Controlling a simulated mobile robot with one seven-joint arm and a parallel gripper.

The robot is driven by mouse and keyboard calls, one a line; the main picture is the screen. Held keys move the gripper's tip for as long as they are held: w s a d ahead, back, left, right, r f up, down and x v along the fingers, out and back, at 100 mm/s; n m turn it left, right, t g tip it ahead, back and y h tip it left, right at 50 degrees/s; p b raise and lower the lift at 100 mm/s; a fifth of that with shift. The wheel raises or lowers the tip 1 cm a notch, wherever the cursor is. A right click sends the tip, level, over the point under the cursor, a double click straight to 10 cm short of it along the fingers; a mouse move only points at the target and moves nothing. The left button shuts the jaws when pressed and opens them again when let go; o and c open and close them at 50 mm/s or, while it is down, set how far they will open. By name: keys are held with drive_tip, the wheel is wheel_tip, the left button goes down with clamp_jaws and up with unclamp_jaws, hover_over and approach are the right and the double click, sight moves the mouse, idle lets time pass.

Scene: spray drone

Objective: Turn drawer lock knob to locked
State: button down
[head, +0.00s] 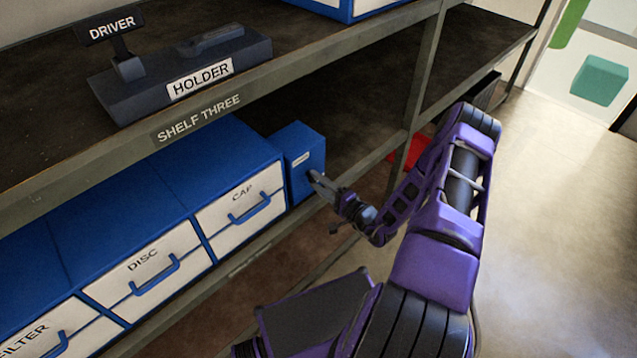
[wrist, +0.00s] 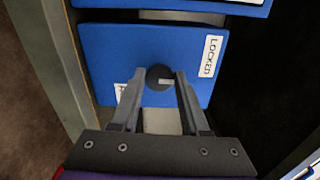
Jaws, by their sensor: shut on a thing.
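The lock knob (wrist: 155,74) is a small dark round knob on the front of a blue lock box (wrist: 110,55). A pale mark on the knob points right in the wrist view. A white LOCKED label (wrist: 211,56) is to the right of the knob. A second label (wrist: 121,92) at lower left is mostly hidden by a finger. My gripper (wrist: 160,80) is shut on the knob, one finger on each side. In the head view my gripper (head: 316,180) reaches the front of the blue box (head: 303,150); the knob is hidden there.
Blue drawer units with white fronts marked CAP (head: 241,206), DISC (head: 141,262) and FILTER stand left of the box. The SHELF THREE board (head: 199,119) runs above, bearing a dark holder (head: 190,75). A shelf post (head: 421,85) stands to the right. Open floor lies at right.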

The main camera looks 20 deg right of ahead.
drive_tip(key=shift+d+n, duration=0.1)
drive_tip(key=shift+n, duration=0.3)
drive_tip(key=shift+c, duration=2)
unclamp_jaws()
drive_tip(key=v, duration=1.7)
drive_tip(key=shift+s, duration=0.25)
